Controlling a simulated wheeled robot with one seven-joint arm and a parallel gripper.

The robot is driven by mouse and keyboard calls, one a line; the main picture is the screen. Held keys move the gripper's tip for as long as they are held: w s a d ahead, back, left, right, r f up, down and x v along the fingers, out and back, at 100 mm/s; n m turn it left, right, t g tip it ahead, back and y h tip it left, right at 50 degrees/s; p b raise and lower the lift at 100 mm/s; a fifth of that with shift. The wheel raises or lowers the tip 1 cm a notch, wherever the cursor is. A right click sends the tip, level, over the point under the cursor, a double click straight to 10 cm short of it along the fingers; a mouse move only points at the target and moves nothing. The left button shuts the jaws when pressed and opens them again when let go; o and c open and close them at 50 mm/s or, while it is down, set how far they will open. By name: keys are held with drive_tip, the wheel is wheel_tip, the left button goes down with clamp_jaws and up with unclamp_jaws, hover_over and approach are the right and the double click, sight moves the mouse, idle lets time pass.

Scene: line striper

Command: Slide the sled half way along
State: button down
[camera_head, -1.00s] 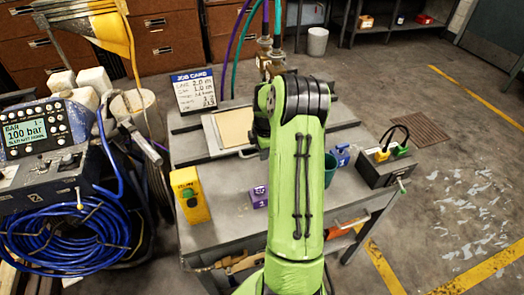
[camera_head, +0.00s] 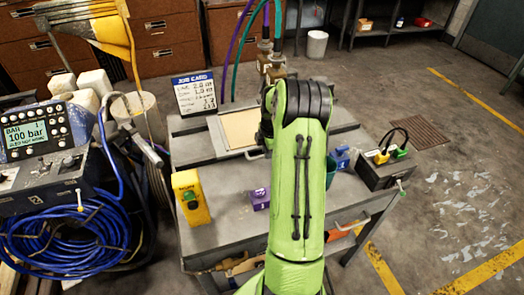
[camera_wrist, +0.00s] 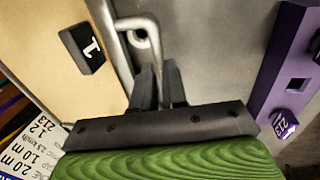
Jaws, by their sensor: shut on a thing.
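The sled (camera_head: 217,136) is a grey plate with a tan board (camera_head: 240,128) on it, lying on the bench behind my arm. A bent metal handle (camera_wrist: 122,25) runs along the sled's edge. My gripper (camera_wrist: 158,75) is shut on this handle, with its dark fingers around the bar. In the head view my green arm hides the gripper and the sled's right end.
A job card (camera_head: 195,92) stands at the back left of the bench. A yellow box (camera_head: 191,197), a purple block (camera_head: 260,199) and a blue block (camera_head: 341,158) stand near the front. A dark box with clips (camera_head: 384,170) sits at the right.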

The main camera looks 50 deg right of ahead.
drive_tip(key=shift+s+d, duration=0.3)
drive_tip(key=shift+d, duration=0.25)
drive_tip(key=shift+s+d, duration=0.25)
drive_tip(key=shift+d, duration=0.3)
drive_tip(key=shift+a, duration=0.15)
drive_tip(key=c, duration=1.6)
unclamp_jaws()
drive_tip(key=shift+w, duration=0.1)
drive_tip(key=o, duration=0.4)
drive_tip(key=shift+o, duration=0.2)
wheel_tip(320, 180, up, 16)
drive_tip(key=s+a+p, duration=0.1)
drive_tip(key=s+p, duration=0.1)
drive_tip(key=p, duration=0.1)
drive_tip(key=shift+s+a+f, duration=0.25)
drive_tip(key=shift+s, duration=0.1)
